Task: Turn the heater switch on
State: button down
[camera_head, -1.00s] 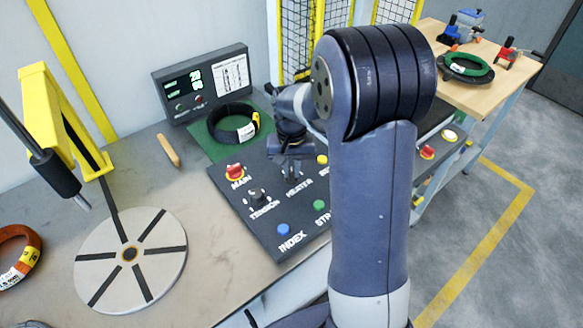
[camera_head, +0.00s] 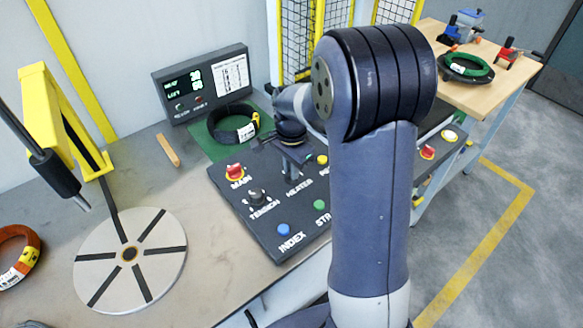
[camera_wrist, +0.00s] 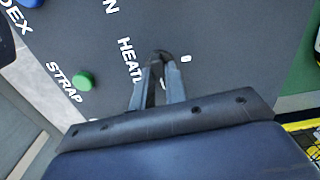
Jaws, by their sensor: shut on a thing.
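The heater switch is mostly hidden between my fingertips, just beside the HEATER label (camera_wrist: 128,60) on the dark control panel (camera_head: 228,192). In the wrist view my gripper (camera_wrist: 161,58) has its two fingers drawn together at their tips over the switch spot, with a small white mark to the right. In the head view my gripper (camera_head: 296,176) stands tilted above the panel, partly behind my arm. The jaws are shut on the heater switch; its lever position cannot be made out.
On the panel, a red MAIN knob (camera_head: 235,171), a TENSION knob (camera_head: 256,197), a blue INDEX button (camera_head: 284,230) and a green button (camera_head: 320,205) stand close by. A black coil (camera_head: 234,124) lies on the green mat behind. A lit display box (camera_head: 200,84) stands at the back.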

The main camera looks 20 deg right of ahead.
jog(key=shift+m, duration=0.6)
jog(key=c, duration=1.4)
grip_release()
jog(key=shift+c, duration=0.2)
notch_tip(320, 180, up, 11)
jog(key=shift+f, duration=0.15)
notch_tip(320, 180, down, 11)
jog(key=shift+r, duration=0.1)
